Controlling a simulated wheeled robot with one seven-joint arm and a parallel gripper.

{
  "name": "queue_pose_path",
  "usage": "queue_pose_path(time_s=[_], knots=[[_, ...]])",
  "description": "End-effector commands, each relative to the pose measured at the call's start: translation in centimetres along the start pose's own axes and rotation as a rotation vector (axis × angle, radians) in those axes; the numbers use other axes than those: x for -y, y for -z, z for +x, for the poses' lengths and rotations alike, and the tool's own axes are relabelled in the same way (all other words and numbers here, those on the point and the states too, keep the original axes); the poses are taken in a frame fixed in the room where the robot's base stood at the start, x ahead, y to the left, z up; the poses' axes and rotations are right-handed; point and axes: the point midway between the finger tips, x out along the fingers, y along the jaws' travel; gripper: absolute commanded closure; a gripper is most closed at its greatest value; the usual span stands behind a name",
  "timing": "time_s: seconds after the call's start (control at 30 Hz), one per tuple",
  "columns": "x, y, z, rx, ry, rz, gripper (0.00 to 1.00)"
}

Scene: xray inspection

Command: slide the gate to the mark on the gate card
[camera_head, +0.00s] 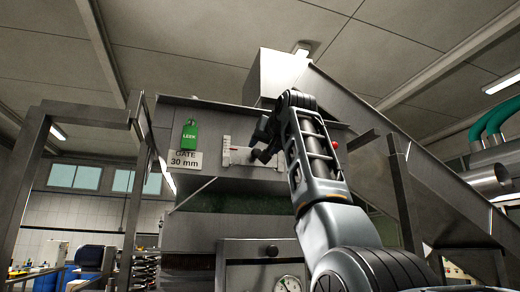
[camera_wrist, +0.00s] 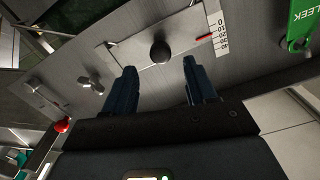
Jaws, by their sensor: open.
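The gate card (camera_head: 186,160) reads "GATE 30 mm" in the head view, on the machine's front. The gate's metal plate (camera_wrist: 125,48) shows in the wrist view with a round black knob (camera_wrist: 160,54). A red pointer (camera_wrist: 204,37) meets the white scale (camera_wrist: 219,30) around its middle; the exact figure is too small to read. The scale also shows in the head view (camera_head: 226,150). My gripper (camera_wrist: 160,70) is open, its two dark fingers on either side of and just short of the knob, not closed on it. In the head view, my gripper (camera_head: 263,142) hides the knob.
A green tag (camera_head: 190,136) marked "LEEK" hangs above the card. A wing nut (camera_wrist: 92,83) and a red ball knob (camera_wrist: 62,125) sit left of the plate in the wrist view. A sloped metal chute (camera_head: 400,125) and upright post (camera_head: 406,195) stand right of my arm.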

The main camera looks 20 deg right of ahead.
Motion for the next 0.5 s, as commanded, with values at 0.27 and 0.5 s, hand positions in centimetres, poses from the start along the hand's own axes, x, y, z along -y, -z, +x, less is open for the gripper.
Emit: queue_pose_path(time_s=[0.27, 0.5], knots=[[0.0, 0.4, 3.9, 0.001, -0.001, 0.0, 0.44], [0.0, 0.1, 5.2, -0.001, 0.0, 0.0, 0.44]])
